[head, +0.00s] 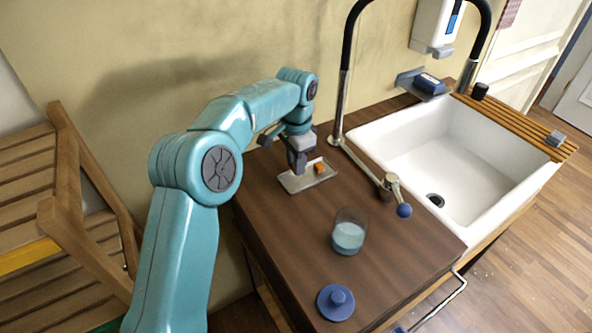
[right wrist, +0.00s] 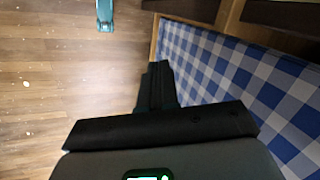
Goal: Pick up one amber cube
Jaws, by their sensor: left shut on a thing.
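The small grey tray (head: 297,184) lies on the dark wooden counter, left of the sink, in the head view. An amber cube (head: 319,167) shows at the tray's right side, close beside the fingers of my left gripper (head: 298,168). My left gripper points down over the tray and is shut on an amber cube; the dark fingers hide most of the space between them. My right gripper (right wrist: 157,75) shows only in the right wrist view, as dark fingers close together with nothing seen in them, above the floor and a blue checked cloth.
A glass with pale blue contents (head: 348,236) and a blue round lid with a knob (head: 336,301) stand nearer on the counter. The tap lever (head: 396,192) reaches over the counter beside the white sink (head: 437,150). A wooden folding chair (head: 75,190) stands at left.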

